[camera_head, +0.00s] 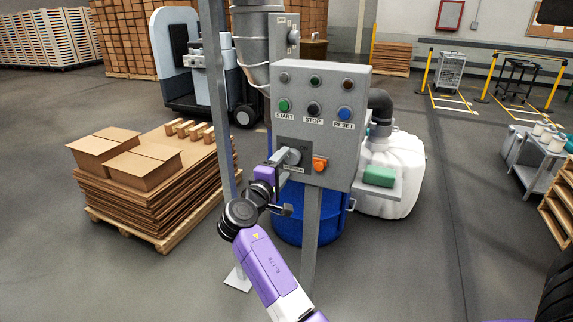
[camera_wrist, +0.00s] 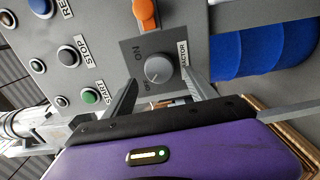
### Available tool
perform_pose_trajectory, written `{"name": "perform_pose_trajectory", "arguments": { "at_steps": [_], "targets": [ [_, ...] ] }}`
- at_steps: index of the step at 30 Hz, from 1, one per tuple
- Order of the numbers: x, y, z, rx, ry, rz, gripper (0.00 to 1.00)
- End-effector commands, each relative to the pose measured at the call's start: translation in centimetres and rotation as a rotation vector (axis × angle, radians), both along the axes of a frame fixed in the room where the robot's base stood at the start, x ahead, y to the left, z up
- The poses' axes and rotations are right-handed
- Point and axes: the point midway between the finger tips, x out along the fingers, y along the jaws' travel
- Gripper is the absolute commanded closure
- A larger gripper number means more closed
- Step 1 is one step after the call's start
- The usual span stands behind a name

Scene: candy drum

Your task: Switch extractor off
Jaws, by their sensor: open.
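The extractor knob (camera_wrist: 158,70) is a round grey dial on a dark square plate in the wrist view. ON and a second, partly blocked marking stand beside it, with a partly hidden label ending in "ACTOR". In the head view the knob (camera_head: 292,156) sits low on the grey control panel (camera_head: 343,108). My gripper (camera_wrist: 160,92) is open, its two fingers apart on either side of the knob and facing the panel. I cannot tell whether they touch it. My gripper (camera_head: 277,165) partly covers the plate in the head view.
An orange switch (camera_head: 320,163) is right beside the knob. Green START (camera_head: 284,105), dark STOP (camera_head: 314,108) and blue RESET (camera_head: 345,113) buttons are above. A blue drum (camera_head: 325,215) stands behind the panel post (camera_head: 310,240).

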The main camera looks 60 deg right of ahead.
Motion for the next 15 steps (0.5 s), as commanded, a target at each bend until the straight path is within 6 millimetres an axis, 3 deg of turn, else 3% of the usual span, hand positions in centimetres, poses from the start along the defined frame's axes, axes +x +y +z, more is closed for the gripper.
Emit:
{"name": "perform_pose_trajectory", "arguments": {
  "at_steps": [6, 15],
  "targets": [
    [-0.2, 3.5, -0.2, 0.0, 0.0, 0.003, 0.34],
    [-0.4, 5.0, -0.1, 0.0, 0.002, 0.0, 0.34]
  ]
}}
